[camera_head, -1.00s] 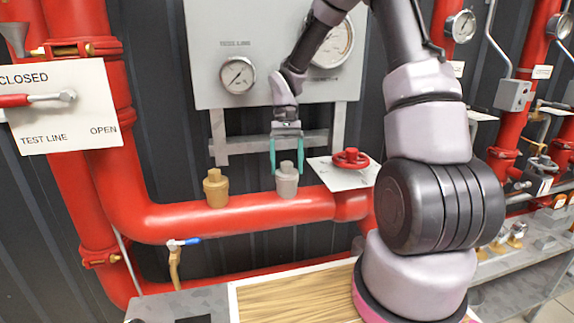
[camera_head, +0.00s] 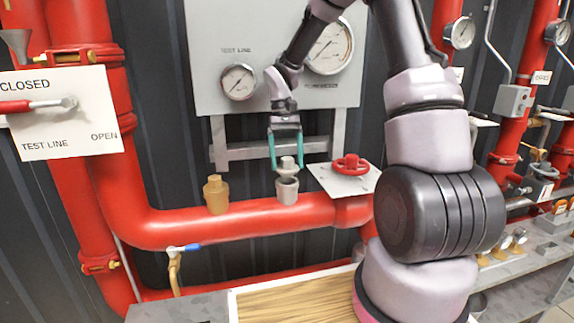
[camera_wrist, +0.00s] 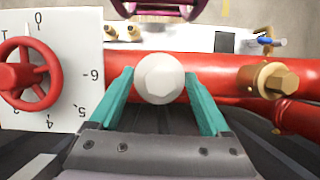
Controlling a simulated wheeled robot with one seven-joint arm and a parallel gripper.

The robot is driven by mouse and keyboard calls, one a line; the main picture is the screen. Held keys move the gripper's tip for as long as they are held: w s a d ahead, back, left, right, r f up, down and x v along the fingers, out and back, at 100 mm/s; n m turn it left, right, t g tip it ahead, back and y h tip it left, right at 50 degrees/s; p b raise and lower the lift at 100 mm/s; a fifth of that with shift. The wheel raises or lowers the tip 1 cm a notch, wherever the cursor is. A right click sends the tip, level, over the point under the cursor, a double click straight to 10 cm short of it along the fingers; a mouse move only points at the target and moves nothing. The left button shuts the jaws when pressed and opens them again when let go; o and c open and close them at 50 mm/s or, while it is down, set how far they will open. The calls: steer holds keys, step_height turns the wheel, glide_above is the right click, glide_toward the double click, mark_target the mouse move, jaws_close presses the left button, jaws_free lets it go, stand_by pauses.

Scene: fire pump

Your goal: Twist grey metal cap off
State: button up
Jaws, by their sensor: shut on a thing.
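My gripper (camera_head: 286,158) points down with its two teal fingers on either side of the grey metal cap (camera_head: 287,167). It is shut on the cap and holds it just above the open grey fitting (camera_head: 287,189) on the horizontal red pipe. A dark opening shows at the fitting's top, and the cap is raised out of it. In the wrist view the cap (camera_wrist: 160,78) is a round pale shape between the fingertips (camera_wrist: 160,85). It hides the fitting there.
A brass cap (camera_head: 216,194) stands on the same red pipe (camera_head: 240,221) to the left. A red valve wheel (camera_head: 350,164) on a white plate is close on the right. The gauge panel (camera_head: 280,60) is behind. A wooden-topped surface (camera_head: 290,297) lies below.

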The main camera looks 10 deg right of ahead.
steer(key=shift+r, duration=1.35)
